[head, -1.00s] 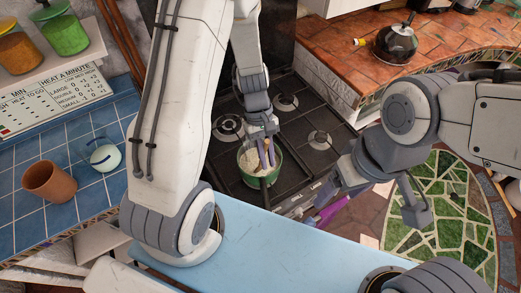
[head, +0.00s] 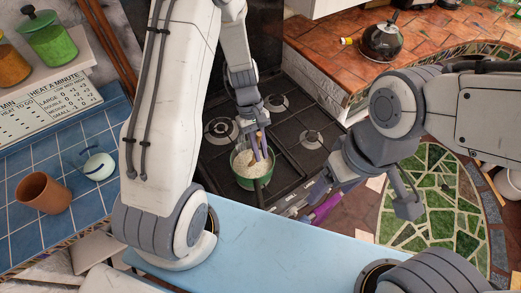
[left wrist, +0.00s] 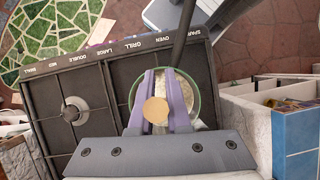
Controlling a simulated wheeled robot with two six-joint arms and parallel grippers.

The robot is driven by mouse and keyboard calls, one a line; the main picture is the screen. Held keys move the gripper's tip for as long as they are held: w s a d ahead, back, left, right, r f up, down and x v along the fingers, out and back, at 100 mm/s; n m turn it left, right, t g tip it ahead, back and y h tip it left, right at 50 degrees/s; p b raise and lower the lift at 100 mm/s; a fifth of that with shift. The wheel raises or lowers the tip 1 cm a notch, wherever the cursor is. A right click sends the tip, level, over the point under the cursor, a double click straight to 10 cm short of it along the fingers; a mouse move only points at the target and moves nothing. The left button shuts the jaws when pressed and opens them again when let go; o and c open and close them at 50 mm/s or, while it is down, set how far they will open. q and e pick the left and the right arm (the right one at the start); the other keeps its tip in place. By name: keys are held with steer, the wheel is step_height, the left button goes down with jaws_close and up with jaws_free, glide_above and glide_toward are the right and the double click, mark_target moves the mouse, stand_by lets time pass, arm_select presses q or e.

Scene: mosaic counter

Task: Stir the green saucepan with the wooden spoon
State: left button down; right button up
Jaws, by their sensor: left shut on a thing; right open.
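The green saucepan (head: 238,177) stands on the stove, filled with pale grains, its dark handle pointing toward me. In the left wrist view the saucepan (left wrist: 196,88) is partly hidden by my fingers. My left gripper (head: 260,147) is above the saucepan with its purple fingers shut on the wooden spoon (head: 256,156). In the left wrist view the spoon's round tan end (left wrist: 155,110) shows between the fingers; its lower end is hard to make out among the grains. My right gripper (head: 309,207) is open and empty, low to the right of the saucepan.
The black stove (head: 285,140) has several burners around the pan. A dark kettle (head: 382,42) stands on the orange tiled counter. A terracotta cup (head: 43,193) and a pale round jar (head: 98,165) stand on blue tiles at left. A light blue surface (head: 285,245) lies in front.

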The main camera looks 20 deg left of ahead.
step_height(320, 180, up, 10)
steer(key=p, duration=1)
steer(key=shift+r, duration=0.15)
stand_by(0.5)
